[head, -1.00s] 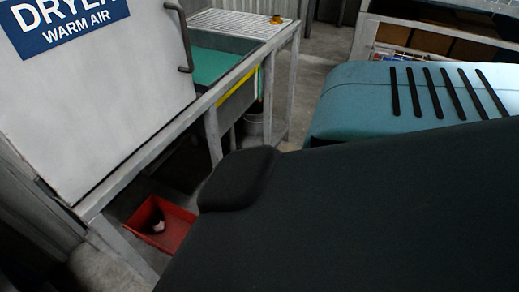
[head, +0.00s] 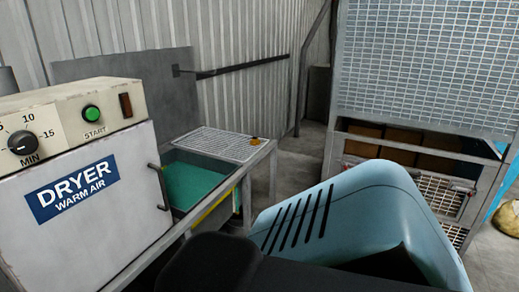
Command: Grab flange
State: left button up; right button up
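A small orange-brown piece (head: 254,141) sits on the right end of the white wire rack (head: 218,143), at the far end of the bench. It may be the flange, but it is too small to tell its shape. Nothing is touching it. Neither of my grippers is in view. Dark and blue parts of my own body hide the lower middle of the picture.
A white dryer (head: 75,230) with a control panel stands at the left. A teal basin (head: 195,183) lies between it and the rack. A mesh-fronted cabinet (head: 425,75) stands at the back right. Bare floor (head: 300,160) shows between bench and cabinet.

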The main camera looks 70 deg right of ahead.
aim_at(255, 141)
jog(key=z, duration=2.2)
jog(key=i+l, duration=0.25)
jog(key=i, duration=0.2)
